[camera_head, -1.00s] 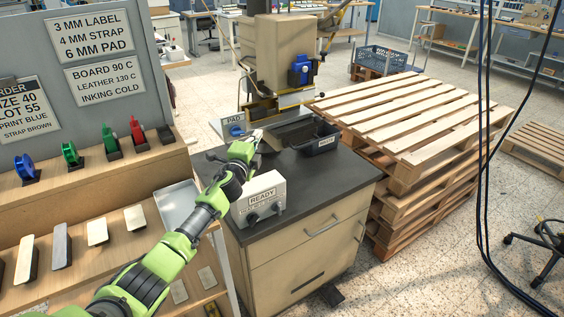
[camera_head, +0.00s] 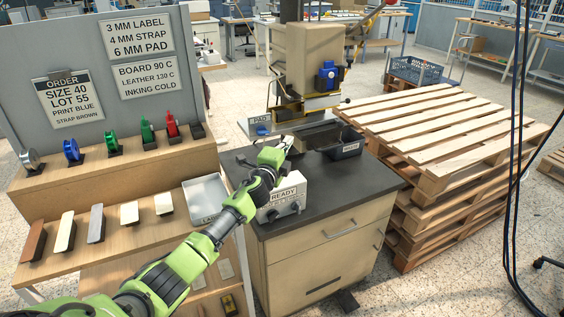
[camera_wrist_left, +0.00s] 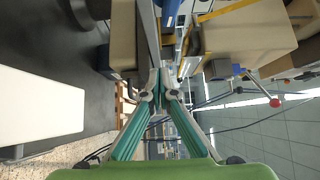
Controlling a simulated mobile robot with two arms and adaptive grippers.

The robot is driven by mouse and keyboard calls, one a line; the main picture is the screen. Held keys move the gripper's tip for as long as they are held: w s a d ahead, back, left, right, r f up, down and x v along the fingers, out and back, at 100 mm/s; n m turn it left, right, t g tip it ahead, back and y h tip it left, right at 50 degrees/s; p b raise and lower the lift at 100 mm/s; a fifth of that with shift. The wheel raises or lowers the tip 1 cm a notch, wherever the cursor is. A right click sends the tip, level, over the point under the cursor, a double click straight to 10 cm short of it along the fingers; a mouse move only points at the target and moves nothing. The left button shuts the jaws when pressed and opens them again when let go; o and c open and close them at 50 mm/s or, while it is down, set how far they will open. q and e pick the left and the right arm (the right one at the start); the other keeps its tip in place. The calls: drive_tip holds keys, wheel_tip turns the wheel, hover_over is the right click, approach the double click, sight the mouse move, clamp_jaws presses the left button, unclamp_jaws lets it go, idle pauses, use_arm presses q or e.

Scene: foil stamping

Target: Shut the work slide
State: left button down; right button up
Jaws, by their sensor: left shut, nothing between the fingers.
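The stamping press (camera_head: 312,62) stands on the black-topped cabinet (camera_head: 345,195). It has a tan head, a blue part on its side and yellow-edged plates. Low on the press, a flat grey plate lies beside a PAD label (camera_head: 260,120); I cannot tell for sure whether this is the work slide or how far out it is. My left gripper (camera_head: 287,142) is shut and empty at the front of the press base, and hides part of it. In the left wrist view its teal fingers (camera_wrist_left: 160,80) meet close to the press parts; touching or apart is unclear. My right gripper is not in view.
A white READY control box (camera_head: 283,197) stands just below my left forearm. A dark bin (camera_head: 345,148) is right of the press base. Stacked pallets (camera_head: 450,135) stand to the right. A shelf (camera_head: 130,165) with coloured spools and a metal tray (camera_head: 205,198) is at left.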

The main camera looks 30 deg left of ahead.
use_arm(q)
drive_tip(key=s, duration=0.8)
drive_tip(key=shift+s+d+f, duration=0.2)
drive_tip(key=shift+f, duration=0.25)
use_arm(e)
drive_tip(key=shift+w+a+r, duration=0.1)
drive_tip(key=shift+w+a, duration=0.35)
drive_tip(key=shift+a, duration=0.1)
